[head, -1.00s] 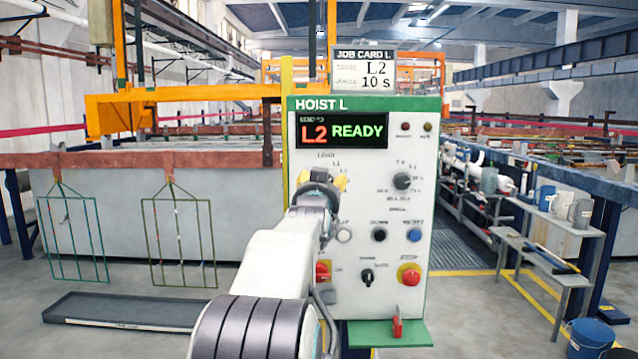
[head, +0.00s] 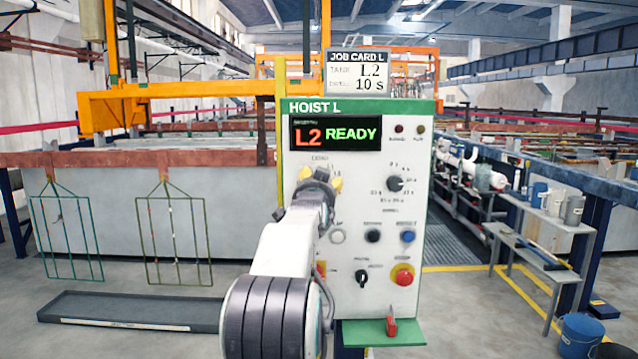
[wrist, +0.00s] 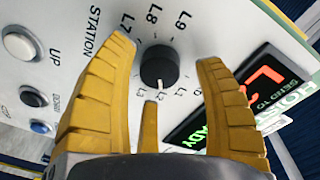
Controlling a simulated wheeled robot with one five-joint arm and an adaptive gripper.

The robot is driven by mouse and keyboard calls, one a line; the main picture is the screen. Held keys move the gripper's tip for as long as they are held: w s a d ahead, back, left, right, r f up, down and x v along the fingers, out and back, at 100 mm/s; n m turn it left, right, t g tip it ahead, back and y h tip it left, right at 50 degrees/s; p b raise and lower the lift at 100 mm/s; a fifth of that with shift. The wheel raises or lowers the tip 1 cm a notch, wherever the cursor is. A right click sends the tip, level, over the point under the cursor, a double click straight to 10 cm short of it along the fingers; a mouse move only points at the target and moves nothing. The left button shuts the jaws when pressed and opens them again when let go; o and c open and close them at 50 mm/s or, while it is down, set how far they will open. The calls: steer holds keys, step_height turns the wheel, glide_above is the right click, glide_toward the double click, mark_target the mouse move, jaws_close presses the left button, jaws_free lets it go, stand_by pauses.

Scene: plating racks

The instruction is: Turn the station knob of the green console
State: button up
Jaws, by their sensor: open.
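The green console (head: 375,270) has a white panel with a green top strip marked HOIST L; its display (head: 336,134) reads L2 READY. In the wrist view the station knob (wrist: 158,68) is black and round, ringed by L labels, with a pale mark at its lower edge close to the L2 label. My gripper (wrist: 165,55) is open, its yellow fingers on either side of the knob with gaps visible; contact cannot be seen. In the head view my gripper (head: 320,180) is at the panel's upper left and hides the knob.
A job card (head: 360,73) above the console reads tank L2, dwell 10 s. A dwell knob (head: 395,184), several buttons and a red emergency stop (head: 403,275) share the panel. A dark tray (head: 130,312) lies on the floor at left. A grey bench (head: 545,225) stands at right.

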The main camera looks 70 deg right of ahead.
steer(key=shift+d, duration=0.25)
steer(key=shift+c, duration=0.4)
steer(key=shift+r, duration=0.1)
steer(key=c, duration=1.1)
steer(key=shift+c, duration=0.2)
